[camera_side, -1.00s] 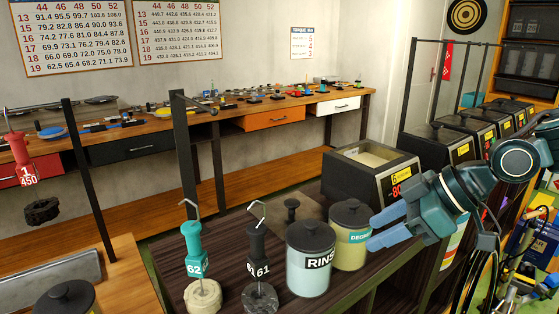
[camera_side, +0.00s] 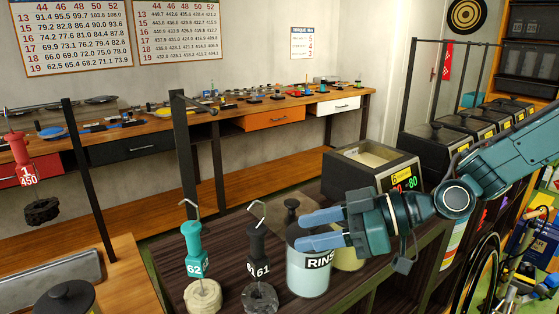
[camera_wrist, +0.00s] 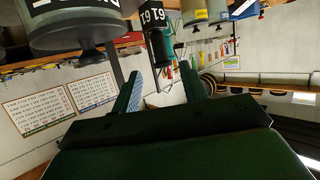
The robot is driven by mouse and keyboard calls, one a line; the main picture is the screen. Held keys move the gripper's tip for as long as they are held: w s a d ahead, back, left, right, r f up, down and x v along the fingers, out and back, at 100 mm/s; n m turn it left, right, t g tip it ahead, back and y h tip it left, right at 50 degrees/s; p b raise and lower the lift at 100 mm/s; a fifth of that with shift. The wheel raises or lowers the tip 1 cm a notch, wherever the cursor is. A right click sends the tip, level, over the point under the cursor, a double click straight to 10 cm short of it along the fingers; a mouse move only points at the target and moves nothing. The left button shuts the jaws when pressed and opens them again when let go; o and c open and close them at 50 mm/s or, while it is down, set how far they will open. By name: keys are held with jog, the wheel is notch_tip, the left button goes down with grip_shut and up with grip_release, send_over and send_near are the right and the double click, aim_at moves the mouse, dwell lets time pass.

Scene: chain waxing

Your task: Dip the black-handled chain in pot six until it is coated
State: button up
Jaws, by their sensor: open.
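The black-handled chain (camera_side: 257,245), marked 61, stands upright at the front of the dark bench, its dark coiled chain at the bottom and a wire hook on top. Its handle also shows upside down in the wrist view (camera_wrist: 155,47), ahead of my fingers and roughly between them. Pot six (camera_side: 372,172), an open square pot with pale wax and a lit display, stands at the back right of the bench. My gripper (camera_side: 316,229) is open and empty, fingers pointing left across the RINSE jar, to the right of the black handle and apart from it.
The RINSE jar (camera_side: 308,274) stands right beside the chain, under my fingers. A teal-handled chain 62 (camera_side: 194,250) stands to the left. A yellow-green jar (camera_side: 349,258) is mostly hidden behind my gripper. Lidded pots (camera_side: 470,125) line the right; a dark post (camera_side: 185,150) rises behind.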

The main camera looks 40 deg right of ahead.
aim_at(257, 241)
jog(key=shift+w+a, duration=0.1)
jog(key=shift+x, duration=4.85)
grip_shut()
jog(key=shift+r, duration=0.1)
jog(key=shift+r, duration=2.95)
